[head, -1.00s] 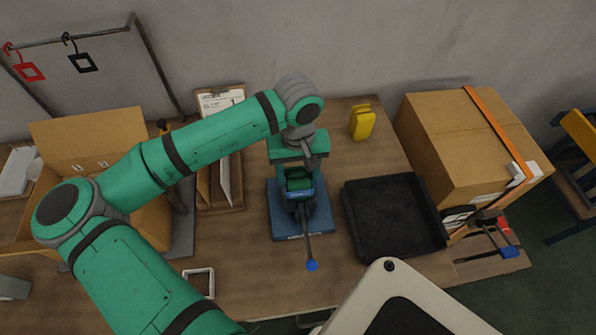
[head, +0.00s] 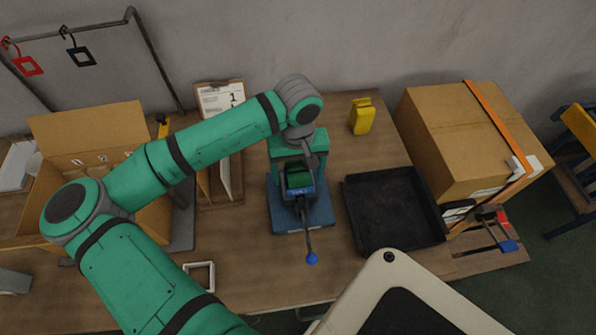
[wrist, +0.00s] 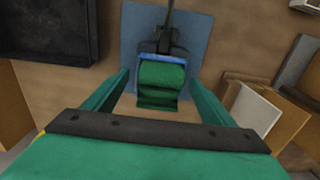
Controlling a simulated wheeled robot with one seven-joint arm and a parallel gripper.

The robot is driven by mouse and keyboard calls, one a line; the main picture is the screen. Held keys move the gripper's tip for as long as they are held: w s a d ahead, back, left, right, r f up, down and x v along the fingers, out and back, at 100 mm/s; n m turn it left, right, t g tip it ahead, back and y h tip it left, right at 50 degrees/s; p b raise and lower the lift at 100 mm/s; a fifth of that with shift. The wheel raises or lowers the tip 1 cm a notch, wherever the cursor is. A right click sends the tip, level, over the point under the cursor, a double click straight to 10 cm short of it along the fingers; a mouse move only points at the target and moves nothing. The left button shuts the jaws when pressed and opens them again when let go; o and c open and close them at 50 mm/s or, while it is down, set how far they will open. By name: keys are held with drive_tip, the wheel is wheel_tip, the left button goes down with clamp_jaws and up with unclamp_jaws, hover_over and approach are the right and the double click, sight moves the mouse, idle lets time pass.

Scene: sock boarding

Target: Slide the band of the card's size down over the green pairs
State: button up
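The green pairs (head: 300,180) stand as a folded bundle in a dark clamp on a blue base plate (head: 318,218). They also show in the wrist view (wrist: 161,82). A blue strip (head: 300,192), which looks like a band, lies along their front side; the wrist view shows it at the bundle's far edge (wrist: 162,57). I cannot tell how far it reaches around them. My gripper (wrist: 161,78) is open above the bundle, with a finger on each side and gaps between. The card (head: 220,97) with a "1" is on a clipboard at the back.
A red frame (head: 27,65) and a dark frame (head: 78,58) hang from the rail at left. A white frame (head: 199,276) lies on the table. A black tray (head: 391,240) is right of the base plate. A yellow object (head: 362,117) and cartons stand around.

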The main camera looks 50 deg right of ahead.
wheel_tip(320, 180, up, 11)
drive_tip(key=shift+f, duration=0.1)
idle(0.7)
